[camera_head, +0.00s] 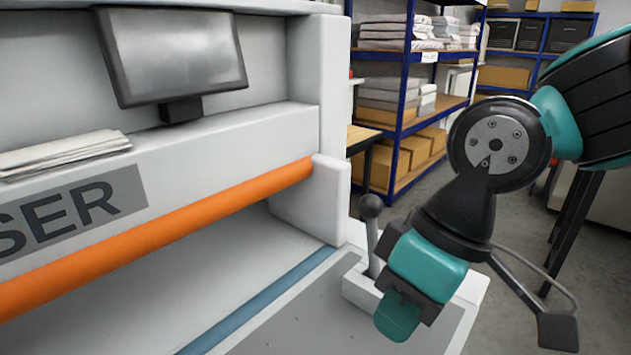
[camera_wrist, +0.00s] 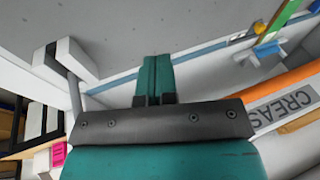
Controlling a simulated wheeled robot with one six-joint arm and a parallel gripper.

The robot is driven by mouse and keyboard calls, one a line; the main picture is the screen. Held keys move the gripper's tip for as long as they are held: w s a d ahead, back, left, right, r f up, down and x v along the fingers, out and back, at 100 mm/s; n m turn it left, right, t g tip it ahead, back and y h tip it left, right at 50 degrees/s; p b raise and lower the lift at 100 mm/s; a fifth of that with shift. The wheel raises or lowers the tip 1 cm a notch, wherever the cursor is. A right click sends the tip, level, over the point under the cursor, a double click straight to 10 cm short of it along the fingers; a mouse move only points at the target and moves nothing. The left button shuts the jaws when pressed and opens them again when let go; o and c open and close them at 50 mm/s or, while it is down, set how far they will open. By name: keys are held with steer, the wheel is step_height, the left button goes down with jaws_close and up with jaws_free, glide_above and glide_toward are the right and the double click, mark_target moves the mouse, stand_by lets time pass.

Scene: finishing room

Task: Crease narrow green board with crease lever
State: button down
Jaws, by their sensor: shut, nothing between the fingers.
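The crease lever (camera_head: 373,240) is a grey rod with a round knob, standing nearly upright in a white block at the right end of the creasing machine (camera_head: 250,145). The lever (camera_wrist: 76,97) also shows at the left in the wrist view. My gripper (camera_head: 398,318) is shut and empty, just to the right of and in front of the lever in the head view, apparently apart from it. Its closed teal fingers (camera_wrist: 157,78) show in the wrist view. A narrow green strip (camera_wrist: 284,20), which may be the green board, is at that view's top right, partly cut off.
An orange bar (camera_head: 160,235) runs along the machine's front above a blue strip (camera_head: 262,300) and grey bed (camera_head: 310,310). A monitor (camera_head: 175,55) and paper stack (camera_head: 65,152) sit on top. Blue shelving (camera_head: 408,90) stands behind. A small blue part (camera_wrist: 267,50) is near the green strip.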

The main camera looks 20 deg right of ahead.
steer(key=w+r+n+g+h+p, duration=0.1)
steer(key=w+r+n+p, duration=0.3)
steer(key=w, duration=0.6)
steer(key=w+d+r+n+g+h+p, duration=0.1)
steer(key=w+r+n+p, duration=0.3)
steer(key=w, duration=0.6)
steer(key=w+d+r+n+g+h+p, duration=0.1)
steer(key=w+r+n+h+p, duration=0.2)
steer(key=w+n+p, duration=0.5)
steer(key=w+r, duration=0.1)
steer(key=w, duration=0.1)
steer(key=shift+w+d, duration=0.2)
steer(key=shift+w, duration=0.15)
steer(key=shift+f, duration=0.1)
steer(key=s+d+f+p, duration=0.2)
steer(key=s+f+p, duration=0.3)
steer(key=f, duration=0.5)
steer(key=shift+s+d, duration=0.3)
steer(key=shift+s, duration=0.4)
